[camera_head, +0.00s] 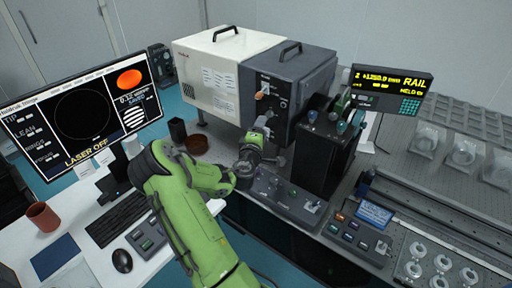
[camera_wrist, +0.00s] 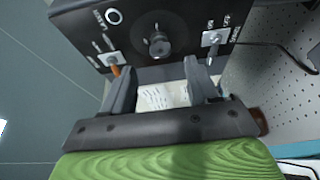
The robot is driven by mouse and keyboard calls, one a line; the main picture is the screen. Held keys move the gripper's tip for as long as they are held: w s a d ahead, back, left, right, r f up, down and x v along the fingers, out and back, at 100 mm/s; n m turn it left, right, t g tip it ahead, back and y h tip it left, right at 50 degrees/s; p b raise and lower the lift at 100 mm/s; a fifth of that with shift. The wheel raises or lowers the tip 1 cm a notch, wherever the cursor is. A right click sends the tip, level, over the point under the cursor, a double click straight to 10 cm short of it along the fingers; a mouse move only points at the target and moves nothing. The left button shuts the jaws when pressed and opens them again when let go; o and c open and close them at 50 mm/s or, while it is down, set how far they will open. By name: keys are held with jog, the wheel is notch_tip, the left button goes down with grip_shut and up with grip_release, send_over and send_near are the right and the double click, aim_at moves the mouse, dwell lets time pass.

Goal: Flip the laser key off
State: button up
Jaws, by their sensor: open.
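The laser unit is a box with a cream left part (camera_head: 208,85) and a dark grey right part (camera_head: 300,88). In the head view an orange-handled piece (camera_head: 262,94), which looks like the key, sticks out of the dark front. My gripper (camera_head: 262,122) is just below it and in front of the panel. In the wrist view my gripper (camera_wrist: 157,75) is open, with nothing visible held between the fingers. Beyond it is a dark panel with a round knob (camera_wrist: 158,44), a switch on a pale plate (camera_wrist: 214,40) and an orange-tipped lever (camera_wrist: 115,70) by the left finger; contact cannot be told.
A monitor (camera_head: 82,118) at left reads "LASER OFF". A keyboard (camera_head: 117,217), mouse (camera_head: 122,261) and brown cup (camera_head: 43,217) are on the white desk. A low control panel (camera_head: 290,198) lies right of my arm. A yellow-lettered display (camera_head: 390,90) stands at right.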

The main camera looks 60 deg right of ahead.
jog(key=b+v, duration=0.3)
jog(key=v, duration=0.6)
jog(key=shift+b, duration=0.3)
